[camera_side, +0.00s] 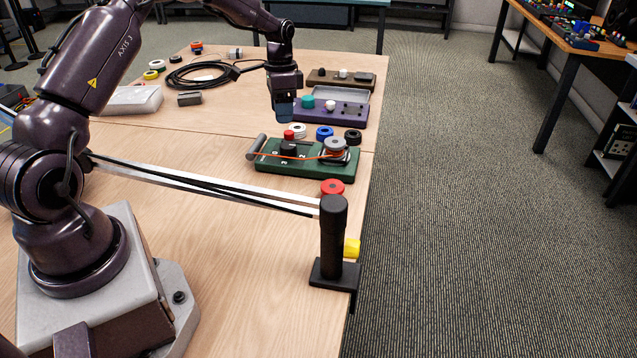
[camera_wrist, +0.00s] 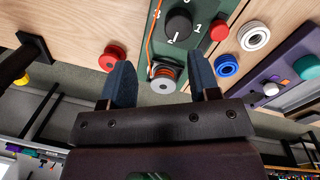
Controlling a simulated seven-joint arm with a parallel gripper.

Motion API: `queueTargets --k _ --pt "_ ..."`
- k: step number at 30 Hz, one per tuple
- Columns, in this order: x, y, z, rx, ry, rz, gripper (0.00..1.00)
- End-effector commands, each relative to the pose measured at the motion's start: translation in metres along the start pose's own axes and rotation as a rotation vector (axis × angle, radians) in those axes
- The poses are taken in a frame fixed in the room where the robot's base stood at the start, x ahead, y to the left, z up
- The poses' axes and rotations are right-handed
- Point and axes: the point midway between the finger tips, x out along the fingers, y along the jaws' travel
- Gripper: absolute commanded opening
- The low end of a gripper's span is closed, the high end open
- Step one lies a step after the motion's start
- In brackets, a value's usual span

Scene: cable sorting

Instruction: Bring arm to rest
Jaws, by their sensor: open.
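My gripper (camera_side: 284,110) hangs in the air above the table, behind the green board (camera_side: 275,165) in the side view. In the wrist view the two blue fingers of my gripper (camera_wrist: 161,78) are spread apart with nothing held between them. The green board carries a black dial (camera_side: 289,149), a red button (camera_side: 289,134) and a grey-topped spool (camera_side: 335,145). An orange cable (camera_side: 300,157) runs across the board to the spool. In the wrist view the spool (camera_wrist: 162,84) appears between the fingers, beyond them.
A purple panel (camera_side: 345,113) and a brown panel (camera_side: 325,80) lie farther back. A black post (camera_side: 333,240) stands at the table's right edge. A coiled black cable (camera_side: 205,80) lies behind.

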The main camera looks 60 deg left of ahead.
Motion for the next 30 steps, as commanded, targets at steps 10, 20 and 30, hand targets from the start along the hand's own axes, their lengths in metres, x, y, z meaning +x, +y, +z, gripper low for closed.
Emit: queueTargets --k 10,20,30 --pt "-0.071 0.094 0.025 -0.274 0.022 -0.072 0.56" --pt "-0.134 0.21 0.08 -0.437 0.17 -0.153 0.56" --pt "-0.152 0.297 0.145 -0.404 0.396 -0.161 0.56"
